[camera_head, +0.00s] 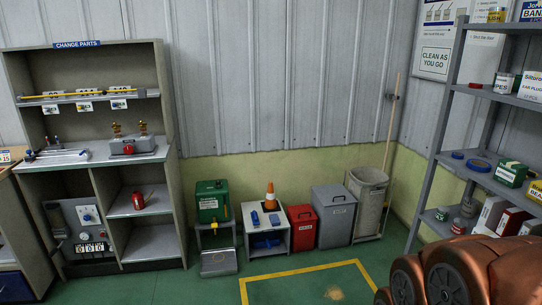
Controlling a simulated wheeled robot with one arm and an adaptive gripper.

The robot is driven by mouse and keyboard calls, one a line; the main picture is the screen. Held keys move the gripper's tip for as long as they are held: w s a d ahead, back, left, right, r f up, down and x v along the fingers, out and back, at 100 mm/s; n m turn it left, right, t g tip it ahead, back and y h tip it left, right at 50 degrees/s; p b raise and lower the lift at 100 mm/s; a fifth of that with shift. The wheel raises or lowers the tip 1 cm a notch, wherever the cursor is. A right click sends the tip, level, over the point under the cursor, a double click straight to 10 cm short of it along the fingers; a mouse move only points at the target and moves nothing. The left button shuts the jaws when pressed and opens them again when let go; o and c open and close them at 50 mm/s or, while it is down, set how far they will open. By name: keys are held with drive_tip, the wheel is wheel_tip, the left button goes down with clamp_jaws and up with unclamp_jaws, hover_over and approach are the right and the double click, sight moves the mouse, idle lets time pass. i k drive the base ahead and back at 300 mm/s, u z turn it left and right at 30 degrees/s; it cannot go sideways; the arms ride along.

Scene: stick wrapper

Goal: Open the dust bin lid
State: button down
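A grey lidded box bin (334,218) stands on the floor against the back wall, with its flat lid (334,194) shut and a small label on its front. A smaller red lidded box (301,230) stands to its left, also shut. A taller grey bin (367,205) stands to its right by the broom; its top looks open. The labels are too small to read, so I cannot tell which one is named the dust bin. My copper-coloured arm shows at the bottom right, well apart from the bins. My gripper is not in view.
A broom handle (391,125) leans on the wall. Shelves (447,130) stand at right.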

sight(333, 194)
drive_tip(key=u, duration=0.3)
drive_tip(key=i, duration=1.75)
drive_tip(key=z, duration=0.25)
drive_tip(key=i, duration=1.8)
drive_tip(key=z, duration=0.7)
drive_tip(key=i, duration=0.5)
drive_tip(key=z, duration=0.1)
